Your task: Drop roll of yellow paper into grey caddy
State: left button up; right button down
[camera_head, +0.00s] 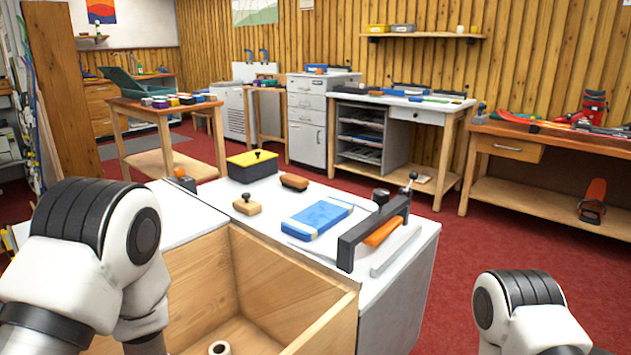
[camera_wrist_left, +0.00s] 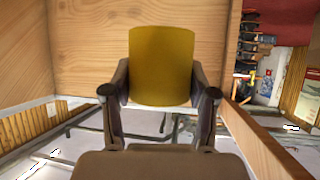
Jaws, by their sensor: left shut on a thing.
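A roll of yellow paper (camera_wrist_left: 162,65) fills the middle of the left wrist view. My left gripper (camera_wrist_left: 160,97) is shut on it, with one finger at each side of its lower part. In the head view my left arm comes in at the left, but its gripper is out of frame. I cannot make out the grey caddy for certain.
An open wooden box (camera_head: 296,291) stands in front of me, with high walls. Behind it, a white bench (camera_head: 285,222) carries a yellow-lidded box (camera_head: 252,165), a blue pad (camera_head: 318,218) and a dark press arm (camera_head: 372,230).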

pick_arm(q)
jog(key=shift+r, duration=0.1)
jog(key=o, duration=1.2)
jog(key=shift+o, duration=0.2)
notch_tip(320, 180, up, 10)
